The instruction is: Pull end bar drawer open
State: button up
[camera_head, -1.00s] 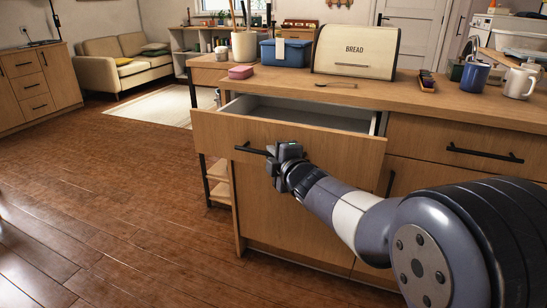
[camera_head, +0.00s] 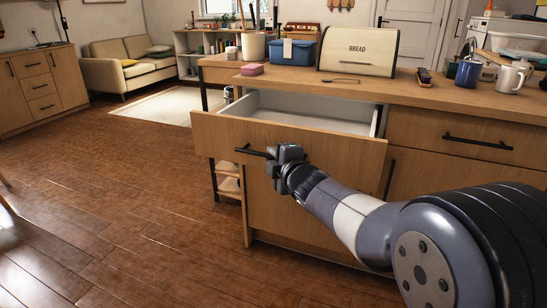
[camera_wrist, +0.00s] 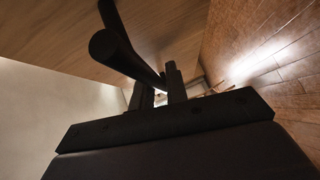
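The end bar drawer (camera_head: 225,134) stands well open at the left end of the wooden counter, its pale empty inside showing. A black bar handle (camera_head: 252,152) runs across its front. My gripper (camera_head: 279,158) is at the right part of this handle. In the wrist view the handle (camera_wrist: 120,52) passes between the two dark fingers of my gripper (camera_wrist: 158,92), which look closed around it. The exact finger contact is partly hidden by the bar and the gripper body.
On the counter (camera_head: 430,97) stand a bread box (camera_head: 358,52), a blue bin (camera_head: 291,52), a pink sponge (camera_head: 252,70), a blue mug (camera_head: 469,73) and a white mug (camera_head: 509,79). A closed drawer (camera_head: 465,140) is to the right. Wooden floor (camera_head: 110,200) lies clear at left.

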jog(key=o, duration=0.4)
jog(key=shift+c, duration=0.2)
jog(key=p+v, duration=0.2)
jog(key=v, duration=0.8)
jog(key=shift+s, duration=0.4)
jog(key=shift+d+r, duration=0.1)
jog(key=shift+d, duration=0.05)
jog(key=b+x, duration=0.2)
jog(key=x, duration=0.9)
jog(key=shift+w+d, duration=0.15)
jog(key=shift+w, duration=0.05)
